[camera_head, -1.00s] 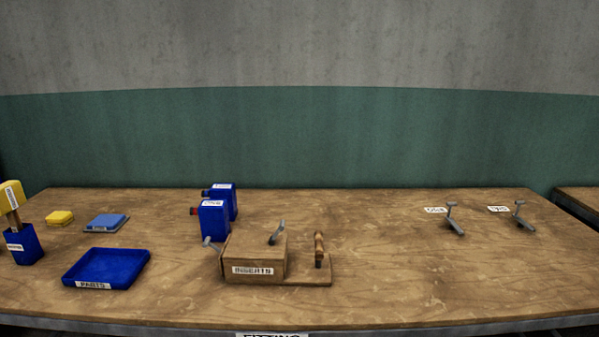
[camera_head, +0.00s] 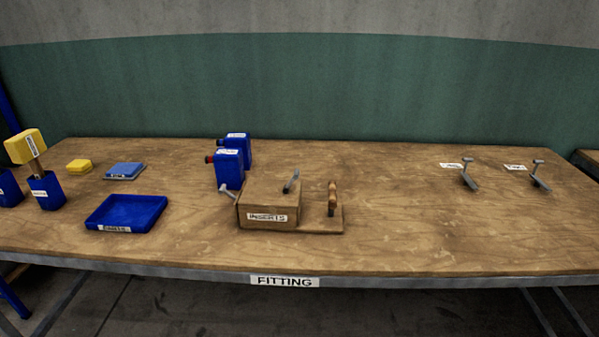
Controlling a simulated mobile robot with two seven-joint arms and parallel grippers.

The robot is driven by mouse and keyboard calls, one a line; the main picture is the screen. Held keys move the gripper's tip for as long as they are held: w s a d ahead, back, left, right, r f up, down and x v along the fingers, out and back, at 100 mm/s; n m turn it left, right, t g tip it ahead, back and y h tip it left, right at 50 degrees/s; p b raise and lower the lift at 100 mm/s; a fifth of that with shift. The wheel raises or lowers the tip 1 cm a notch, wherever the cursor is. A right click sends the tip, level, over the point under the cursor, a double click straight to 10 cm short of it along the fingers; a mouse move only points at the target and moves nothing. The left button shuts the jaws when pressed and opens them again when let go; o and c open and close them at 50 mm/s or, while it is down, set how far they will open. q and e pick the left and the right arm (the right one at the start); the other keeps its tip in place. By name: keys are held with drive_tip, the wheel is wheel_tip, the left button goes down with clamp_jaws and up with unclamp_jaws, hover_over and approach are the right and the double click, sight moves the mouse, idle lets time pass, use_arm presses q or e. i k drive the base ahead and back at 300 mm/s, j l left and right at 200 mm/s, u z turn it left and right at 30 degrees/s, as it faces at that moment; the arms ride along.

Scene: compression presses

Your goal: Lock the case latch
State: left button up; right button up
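A wooden case (camera_head: 270,205) labelled INSERTS stands near the middle of the workbench. A grey metal lever (camera_head: 291,182) sticks up at a tilt on its top, toward the right side. A second grey lever (camera_head: 228,191) juts out at its upper left; I cannot tell which of these is the latch. A wooden handle (camera_head: 332,198) stands upright on the low base at the case's right. Neither of my grippers is in view.
Two blue containers (camera_head: 229,168) stand close behind the case. A blue tray (camera_head: 126,212), a blue block (camera_head: 125,171), a yellow block (camera_head: 79,166) and a yellow-headed mallet (camera_head: 26,147) in a blue holder are at left. Two metal levers (camera_head: 469,174) (camera_head: 540,176) with tags stand at right. The bench front is clear.

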sight(297, 173)
drive_tip(key=i+l, duration=0.2)
drive_tip(key=i, duration=0.2)
drive_tip(key=i+l, duration=0.15)
drive_tip(key=i, duration=0.25)
drive_tip(key=k+l, duration=0.45)
drive_tip(key=i, duration=0.45)
drive_tip(key=l+u, duration=0.05)
